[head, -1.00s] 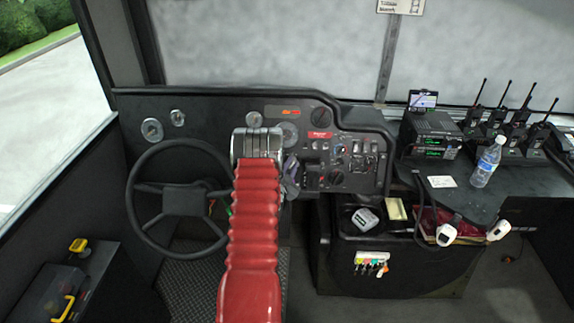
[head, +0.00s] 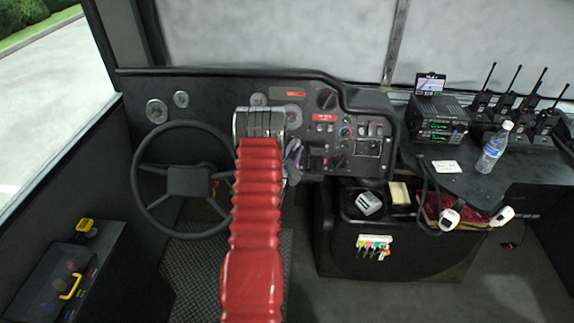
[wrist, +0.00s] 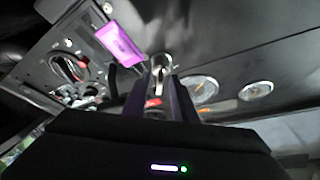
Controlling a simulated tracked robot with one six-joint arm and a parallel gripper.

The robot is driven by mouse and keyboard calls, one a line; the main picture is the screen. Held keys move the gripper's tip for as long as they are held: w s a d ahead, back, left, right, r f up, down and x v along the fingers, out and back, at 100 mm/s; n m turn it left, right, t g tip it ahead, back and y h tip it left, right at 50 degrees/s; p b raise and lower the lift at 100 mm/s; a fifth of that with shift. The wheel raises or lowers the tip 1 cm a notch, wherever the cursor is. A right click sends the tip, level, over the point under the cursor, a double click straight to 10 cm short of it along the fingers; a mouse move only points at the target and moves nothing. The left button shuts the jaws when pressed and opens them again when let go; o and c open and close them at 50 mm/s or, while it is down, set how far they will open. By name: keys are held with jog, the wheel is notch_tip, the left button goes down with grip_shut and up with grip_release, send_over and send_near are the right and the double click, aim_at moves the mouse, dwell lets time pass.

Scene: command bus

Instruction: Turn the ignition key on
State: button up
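A small silver piece, which looks like the ignition key in its switch (wrist: 160,66), shows in the wrist view on the dark panel, just beyond and between my fingertips. I cannot tell whether they touch it or which way it is turned. My gripper (wrist: 159,82) has its two dark fingers apart, one on each side of that piece, with a gap between them. In the head view, my red arm hides most of the gripper and the key. Only a purple-grey part of my gripper shows to the right of the arm's end, against the dashboard (head: 210,95).
A steering wheel (head: 187,180) stands left of my arm. A purple block (wrist: 120,43) is close to the left finger in the wrist view. A switch panel (head: 345,140) lies right of my arm. Radios and a water bottle (head: 493,148) stand on the right-hand console.

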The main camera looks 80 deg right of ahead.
jog(key=w+a, duration=0.1)
jog(key=a, duration=1.1)
jog(key=shift+w+a, duration=0.15)
jog(key=shift+w, duration=0.25)
